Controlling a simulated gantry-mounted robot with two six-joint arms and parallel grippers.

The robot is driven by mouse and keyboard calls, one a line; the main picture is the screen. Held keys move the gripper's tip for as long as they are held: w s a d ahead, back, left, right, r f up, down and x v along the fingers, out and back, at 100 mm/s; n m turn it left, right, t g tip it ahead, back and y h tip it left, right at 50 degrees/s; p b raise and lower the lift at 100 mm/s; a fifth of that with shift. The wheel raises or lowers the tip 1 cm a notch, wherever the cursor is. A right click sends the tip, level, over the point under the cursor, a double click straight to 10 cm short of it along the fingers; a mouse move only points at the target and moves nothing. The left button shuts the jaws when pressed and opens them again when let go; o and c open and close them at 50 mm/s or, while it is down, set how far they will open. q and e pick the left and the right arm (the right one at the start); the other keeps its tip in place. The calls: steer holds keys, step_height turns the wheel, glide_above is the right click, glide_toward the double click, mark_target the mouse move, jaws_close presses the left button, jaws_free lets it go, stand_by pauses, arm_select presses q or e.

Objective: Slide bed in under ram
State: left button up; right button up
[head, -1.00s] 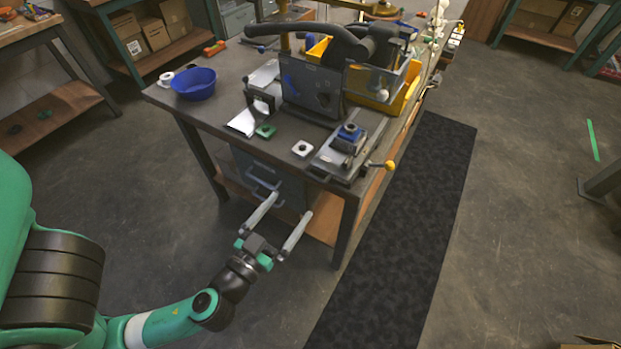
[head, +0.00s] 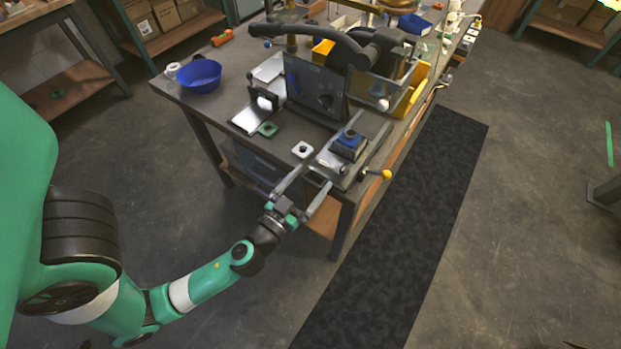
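The bed looks like a grey sliding plate (head: 327,159) at the near corner of the workbench, with a blue block (head: 349,143) and dark knob on top. A yellow ball-ended handle (head: 386,174) sticks out to its right. A dark upright press-like machine (head: 316,87) with a thick black lever stands behind the bed. I cannot make out the ram, which may be hidden by the machine's panel. My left gripper (head: 316,177) is open and empty, its two long fingers spread at the bench's near edge, just in front of the bed. My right gripper is not in view.
A blue bowl (head: 199,76) stands at the bench's left corner. Yellow bins (head: 414,93) stand right of the machine. Open floor and a black mat (head: 400,230) lie in front and right.

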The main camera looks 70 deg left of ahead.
mark_target(333, 153)
arm_select(q)
jaws_close()
steer(key=x, duration=1.2)
steer(key=shift+w+a, duration=0.1)
steer(key=shift+a, duration=0.05)
steer(key=shift+f, duration=0.2)
